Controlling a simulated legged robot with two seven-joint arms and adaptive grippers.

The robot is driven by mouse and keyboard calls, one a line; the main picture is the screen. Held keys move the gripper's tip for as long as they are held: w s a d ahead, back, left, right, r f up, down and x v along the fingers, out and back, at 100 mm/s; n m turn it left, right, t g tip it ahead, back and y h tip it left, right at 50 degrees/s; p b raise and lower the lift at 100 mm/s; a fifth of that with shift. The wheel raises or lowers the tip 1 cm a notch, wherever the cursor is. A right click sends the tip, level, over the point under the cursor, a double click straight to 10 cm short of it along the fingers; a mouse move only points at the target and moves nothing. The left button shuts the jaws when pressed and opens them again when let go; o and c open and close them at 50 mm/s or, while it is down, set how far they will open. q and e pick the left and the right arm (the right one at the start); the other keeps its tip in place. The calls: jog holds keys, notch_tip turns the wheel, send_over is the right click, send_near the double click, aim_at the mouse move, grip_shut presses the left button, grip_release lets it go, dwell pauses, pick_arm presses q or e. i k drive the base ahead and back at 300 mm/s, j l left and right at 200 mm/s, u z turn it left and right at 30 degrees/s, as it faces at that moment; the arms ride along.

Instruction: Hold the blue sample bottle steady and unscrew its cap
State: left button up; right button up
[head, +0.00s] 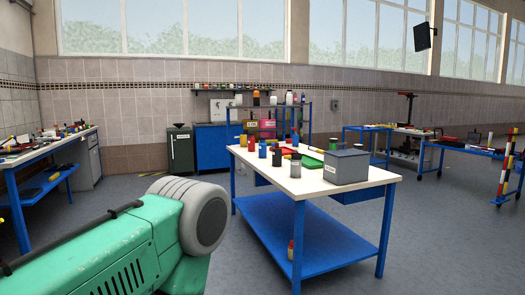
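Several small bottles and jars stand on the white-topped table with a blue frame (370,177), some distance ahead. Another small blue one (295,140) stands farther back. They are too small here to tell which is the sample bottle, or to make out a cap on it. Neither of my grippers is in view.
Other benches stand left and right. A green vented body, possibly mine, fills the lower left.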

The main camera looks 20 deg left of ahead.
aim_at(262, 145)
jog(key=i+j+u, duration=1.1)
jog(key=i, duration=0.75)
jog(key=i+l+u, duration=0.25)
jog(key=i, duration=0.8)
jog(key=i+j+z, duration=0.2)
jog(key=i+z, duration=0.2)
jog(key=i, duration=0.25)
jog(key=i+j+z, duration=0.45)
jog(key=i, duration=0.15)
jog(key=i+j+z, duration=0.4)
jog(key=i+j, duration=0.1)
jog(key=i, duration=0.05)
